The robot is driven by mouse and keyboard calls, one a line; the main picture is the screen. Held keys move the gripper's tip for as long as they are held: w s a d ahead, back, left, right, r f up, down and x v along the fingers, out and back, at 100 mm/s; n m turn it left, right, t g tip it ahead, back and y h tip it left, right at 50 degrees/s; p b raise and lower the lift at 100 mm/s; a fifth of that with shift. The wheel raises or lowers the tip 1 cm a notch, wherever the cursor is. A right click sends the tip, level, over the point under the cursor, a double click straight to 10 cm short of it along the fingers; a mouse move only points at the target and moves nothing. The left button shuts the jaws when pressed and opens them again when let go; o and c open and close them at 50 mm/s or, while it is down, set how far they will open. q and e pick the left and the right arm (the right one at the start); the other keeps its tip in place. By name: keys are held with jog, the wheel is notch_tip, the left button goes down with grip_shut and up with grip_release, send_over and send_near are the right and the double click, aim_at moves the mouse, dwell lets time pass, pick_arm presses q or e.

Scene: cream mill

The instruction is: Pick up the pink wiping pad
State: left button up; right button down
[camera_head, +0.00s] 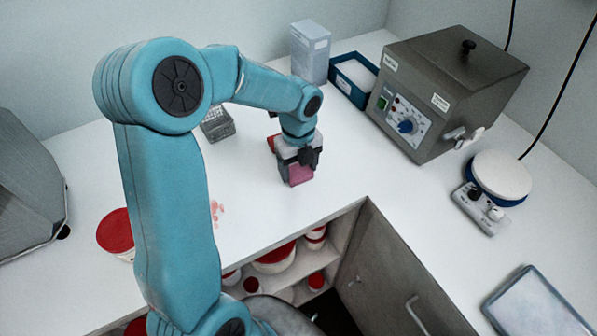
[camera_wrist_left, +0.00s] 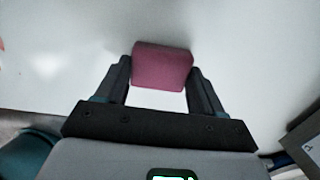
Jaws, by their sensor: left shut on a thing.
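The pink wiping pad (camera_head: 299,175) is at the tip of my left gripper (camera_head: 297,165), over the white counter near its inner front edge. In the left wrist view the pad (camera_wrist_left: 162,67) sits between the two dark fingers of the left gripper (camera_wrist_left: 162,82), which are shut on its sides. I cannot tell whether the pad touches the counter or is slightly above it. My right gripper is not in view.
A red-lidded tub (camera_head: 116,232) stands at left, beside a pink smear (camera_head: 216,212). A grey rack (camera_head: 217,124), blue tray (camera_head: 352,78) and metal machine (camera_head: 440,85) stand behind. A white-topped device (camera_head: 498,178) is at right. Below, an open cupboard holds red-lidded tubs (camera_head: 274,258).

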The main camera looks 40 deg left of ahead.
aim_at(298, 171)
pick_arm(q)
jog(key=shift+w+r, duration=0.1)
jog(key=shift+r, duration=0.5)
notch_tip(298, 171, up, 19)
jog(key=p, duration=0.1)
jog(key=shift+f, duration=0.1)
